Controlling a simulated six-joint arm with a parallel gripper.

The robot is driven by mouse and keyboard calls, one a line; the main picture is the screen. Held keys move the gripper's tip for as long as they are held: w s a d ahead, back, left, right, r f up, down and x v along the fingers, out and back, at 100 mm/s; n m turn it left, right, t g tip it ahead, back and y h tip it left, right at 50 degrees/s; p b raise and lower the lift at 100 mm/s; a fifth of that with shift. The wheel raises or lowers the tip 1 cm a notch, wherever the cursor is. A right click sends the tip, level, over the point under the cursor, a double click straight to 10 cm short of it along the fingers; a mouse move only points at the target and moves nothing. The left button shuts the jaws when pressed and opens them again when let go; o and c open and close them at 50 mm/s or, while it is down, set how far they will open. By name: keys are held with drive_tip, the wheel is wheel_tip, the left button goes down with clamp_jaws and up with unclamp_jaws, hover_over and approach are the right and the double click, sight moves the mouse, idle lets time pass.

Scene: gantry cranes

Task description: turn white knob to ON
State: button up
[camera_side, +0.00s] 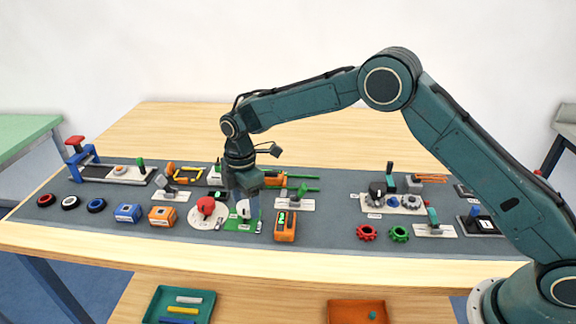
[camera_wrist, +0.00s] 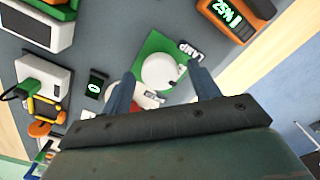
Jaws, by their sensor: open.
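The white knob (camera_wrist: 157,68) is a round white disc on a green plate (camera_wrist: 151,42) with a LAMP label beside it. It shows a small dark mark near its lower right edge in the wrist view. In the side view the knob (camera_side: 243,209) is partly covered by my fingers. My gripper (camera_wrist: 161,74) is open, with one finger to each side of the knob. In the side view my gripper (camera_side: 244,203) points down over the green plate. I cannot tell whether the fingers touch the knob. A second label near the knob is partly hidden.
A red knob (camera_side: 206,205) on a white disc stands just left of the green plate. An orange meter (camera_side: 285,226) stands close on the right. Small devices on white bases crowd behind. The mat is clear between the meter and the red gear (camera_side: 367,233).

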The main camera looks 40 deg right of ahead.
drive_tip(key=c, duration=1)
drive_tip(key=shift+o, duration=0.2)
drive_tip(key=shift+m, duration=0.4)
drive_tip(key=m, duration=1.2)
drive_tip(key=shift+m, duration=2.6)
